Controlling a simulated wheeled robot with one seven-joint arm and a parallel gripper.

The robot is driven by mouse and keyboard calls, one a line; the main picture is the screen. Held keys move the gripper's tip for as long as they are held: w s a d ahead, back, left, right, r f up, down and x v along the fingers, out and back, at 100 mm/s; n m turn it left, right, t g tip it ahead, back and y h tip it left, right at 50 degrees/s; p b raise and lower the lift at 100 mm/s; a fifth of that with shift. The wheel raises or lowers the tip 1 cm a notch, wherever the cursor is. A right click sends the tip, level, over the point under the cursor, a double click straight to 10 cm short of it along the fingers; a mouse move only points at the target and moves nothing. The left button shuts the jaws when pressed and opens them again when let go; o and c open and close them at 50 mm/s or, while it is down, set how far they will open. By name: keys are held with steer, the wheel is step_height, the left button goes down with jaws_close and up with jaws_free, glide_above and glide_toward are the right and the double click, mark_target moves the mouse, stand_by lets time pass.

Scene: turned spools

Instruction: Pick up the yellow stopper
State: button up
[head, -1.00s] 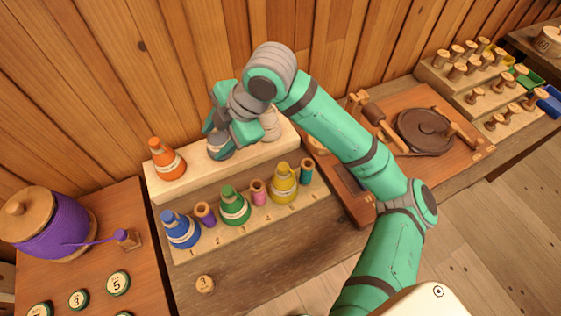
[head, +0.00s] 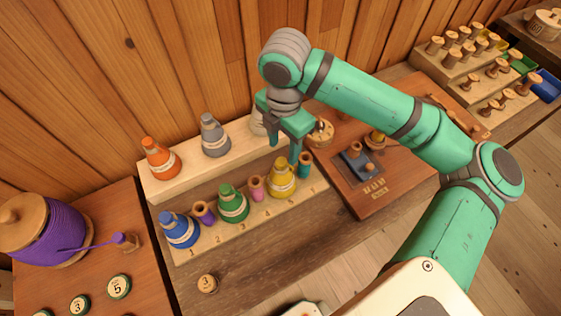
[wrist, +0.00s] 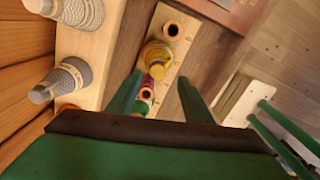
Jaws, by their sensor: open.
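My gripper (head: 285,150) is open and empty, pointing down just above the yellow stopper. Both fingers show in the wrist view (wrist: 160,85), one on each side, and appear apart from the stopper.
Green (head: 233,204) and blue (head: 180,230) stoppers and a purple spool (head: 204,213) share the lower step. Orange (head: 161,159) and grey (head: 214,136) stoppers stand on the upper step. A wooden board (head: 385,195) lies to the right. The tabletop in front is mostly clear.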

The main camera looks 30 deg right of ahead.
mark_target(281, 161)
steer(key=shift+w+a+f, duration=0.1)
steer(key=shift+a+f, duration=0.05)
steer(key=shift+f, duration=1.25)
steer(key=shift+w+a+f, duration=0.1)
steer(key=shift+f, duration=1.25)
steer(key=c, duration=1.1)
